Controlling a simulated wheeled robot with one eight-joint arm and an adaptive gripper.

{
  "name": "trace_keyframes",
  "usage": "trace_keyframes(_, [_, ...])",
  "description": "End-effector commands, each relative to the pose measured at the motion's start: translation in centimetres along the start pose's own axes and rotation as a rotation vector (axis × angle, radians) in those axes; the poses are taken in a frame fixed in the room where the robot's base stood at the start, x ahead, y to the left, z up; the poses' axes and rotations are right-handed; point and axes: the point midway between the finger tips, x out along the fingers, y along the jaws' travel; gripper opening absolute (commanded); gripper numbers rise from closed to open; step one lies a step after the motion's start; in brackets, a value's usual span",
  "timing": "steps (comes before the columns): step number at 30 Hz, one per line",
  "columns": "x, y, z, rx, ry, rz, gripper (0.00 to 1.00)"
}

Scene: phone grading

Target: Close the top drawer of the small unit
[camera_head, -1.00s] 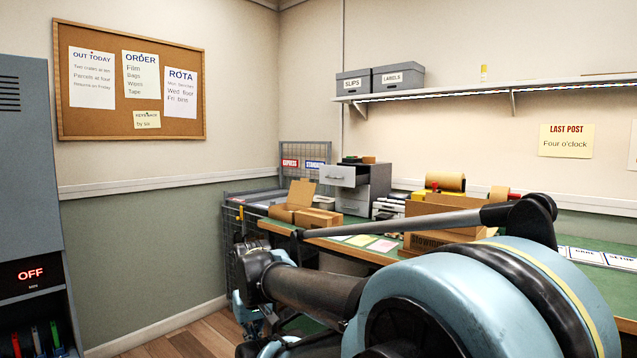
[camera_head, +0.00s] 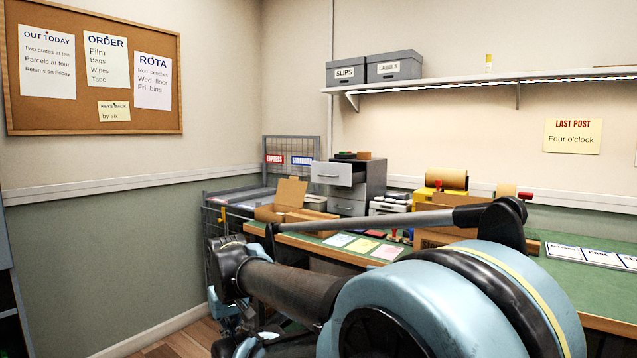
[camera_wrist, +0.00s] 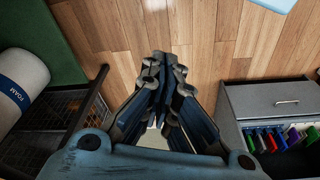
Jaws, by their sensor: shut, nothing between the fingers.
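The small grey drawer unit (camera_head: 374,185) stands at the back of the green bench in the head view. Its top drawer (camera_head: 338,174) is pulled out toward the left, and the drawer below (camera_head: 346,207) looks flush. My gripper (camera_wrist: 163,75) shows in the wrist view with its fingers together and nothing between them, above the wooden floor. In the head view my arm crosses the front of the bench, and its end is low at the left, well apart from the drawer. The gripper's fingertips cannot be made out there.
An open cardboard box (camera_head: 290,192) sits left of the unit, and wire crates (camera_head: 222,218) stand beside the bench end. Coloured papers (camera_head: 363,245) lie in front. In the wrist view, a grey cabinet (camera_wrist: 270,102) is at right and a foam roll (camera_wrist: 20,85) at left.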

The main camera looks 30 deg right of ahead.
Motion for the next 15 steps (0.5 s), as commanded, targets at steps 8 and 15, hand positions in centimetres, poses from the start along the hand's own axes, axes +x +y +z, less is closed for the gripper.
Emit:
trace_keyframes(8, [-3.3, 4.7, -4.7, -0.189, 0.046, 0.162, 0.00])
trace_keyframes(15, [-8.7, 12.9, -13.3, -0.535, 0.025, 0.449, 0.00])
